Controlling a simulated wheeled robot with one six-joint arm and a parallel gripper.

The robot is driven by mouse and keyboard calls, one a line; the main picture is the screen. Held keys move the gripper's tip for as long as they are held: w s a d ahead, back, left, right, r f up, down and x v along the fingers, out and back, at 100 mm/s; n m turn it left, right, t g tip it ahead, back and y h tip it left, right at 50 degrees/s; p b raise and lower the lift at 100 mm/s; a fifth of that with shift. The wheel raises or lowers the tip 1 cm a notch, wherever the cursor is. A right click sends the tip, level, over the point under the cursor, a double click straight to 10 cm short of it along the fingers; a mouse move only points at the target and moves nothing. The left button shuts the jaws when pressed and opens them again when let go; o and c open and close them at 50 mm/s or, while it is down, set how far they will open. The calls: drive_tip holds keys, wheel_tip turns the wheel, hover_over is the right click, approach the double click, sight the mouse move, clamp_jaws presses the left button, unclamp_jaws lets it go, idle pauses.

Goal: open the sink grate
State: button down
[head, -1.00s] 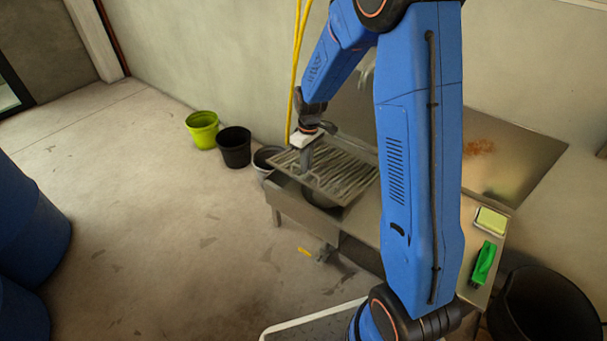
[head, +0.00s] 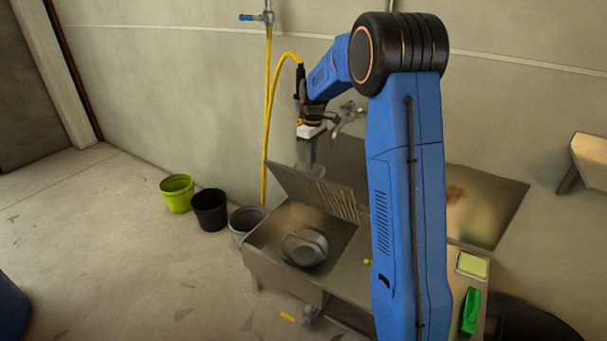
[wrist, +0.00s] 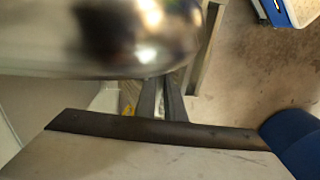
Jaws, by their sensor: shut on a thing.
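The sink grate (head: 315,190) is a slatted metal panel. In the head view it stands tilted steeply up along the back of the sink (head: 262,240), and the basin below it is uncovered. My gripper (head: 311,165) points down at the grate's raised upper edge and is shut on it. The exact grip is small in the head view. In the wrist view my gripper's dark fingers (wrist: 165,97) are partly hidden, and a blurred shiny metal surface fills the top.
A round metal pot (head: 303,247) sits in the basin. A faucet (head: 345,118) and yellow hose (head: 268,110) are near my gripper. Lime (head: 177,193), black (head: 210,209) and grey (head: 245,222) buckets stand left. A green brush (head: 471,310) and sponge (head: 472,265) lie on the right counter.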

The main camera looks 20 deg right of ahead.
drive_tip(key=shift+w+d, duration=0.4)
drive_tip(key=shift+d, duration=0.3)
drive_tip(key=c, duration=1.8)
unclamp_jaws()
drive_tip(key=shift+c, duration=0.2)
drive_tip(key=shift+r, duration=0.15)
wheel_tip(320, 180, up, 17)
drive_tip(key=shift+w+d, duration=0.4)
drive_tip(key=shift+d, duration=0.05)
